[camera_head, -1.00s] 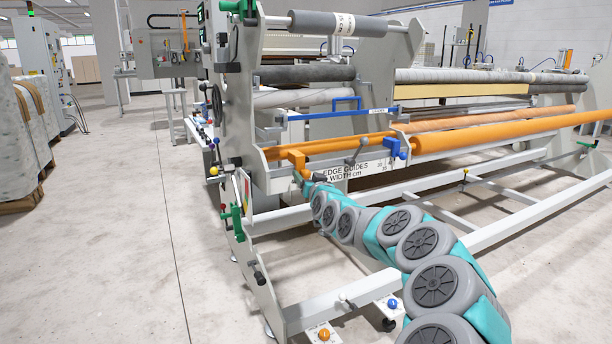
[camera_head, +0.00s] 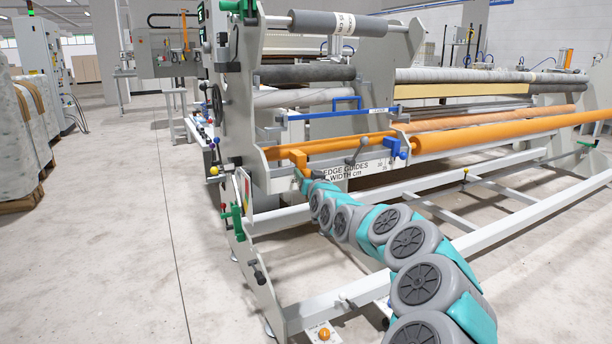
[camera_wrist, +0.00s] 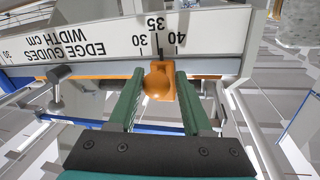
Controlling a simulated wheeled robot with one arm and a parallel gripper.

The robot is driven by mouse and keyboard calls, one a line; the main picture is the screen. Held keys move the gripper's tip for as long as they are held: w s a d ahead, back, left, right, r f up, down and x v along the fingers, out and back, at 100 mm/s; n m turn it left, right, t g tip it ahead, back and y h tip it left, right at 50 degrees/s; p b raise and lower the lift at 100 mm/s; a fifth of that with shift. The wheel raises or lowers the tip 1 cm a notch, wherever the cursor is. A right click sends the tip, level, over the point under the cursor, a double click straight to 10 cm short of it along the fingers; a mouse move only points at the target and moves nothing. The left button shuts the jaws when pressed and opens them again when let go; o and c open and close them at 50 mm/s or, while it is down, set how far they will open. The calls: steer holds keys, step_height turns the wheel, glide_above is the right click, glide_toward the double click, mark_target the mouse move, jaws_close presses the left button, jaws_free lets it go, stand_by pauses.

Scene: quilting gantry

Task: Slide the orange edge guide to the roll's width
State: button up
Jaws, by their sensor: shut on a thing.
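The orange edge guide (camera_head: 298,159) sits on the rail at the left of the machine front, beside a white scale plate (camera_head: 345,170) lettered "EDGE GUIDES WIDTH cm". In the wrist view its round orange knob (camera_wrist: 158,84) is between the two green fingers of my gripper (camera_wrist: 157,95), which is shut on it. The guide's dark pointer stands about under the 35 mark, between 30 and 40. In the head view my gripper (camera_head: 303,178) is small and partly hidden by my arm. A grey roll (camera_head: 320,23) with a white label lies at the top; the label is too small to read.
A blue guide (camera_head: 396,148) is farther right along the rail. A lever handle (camera_head: 357,153) stands between the guides and shows at left in the wrist view (camera_wrist: 58,80). White frame beams (camera_head: 335,304) run low in front. The floor at left (camera_head: 110,250) is clear.

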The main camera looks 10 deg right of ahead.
jaws_close()
steer(key=shift+d+f, duration=0.1)
stand_by(0.7)
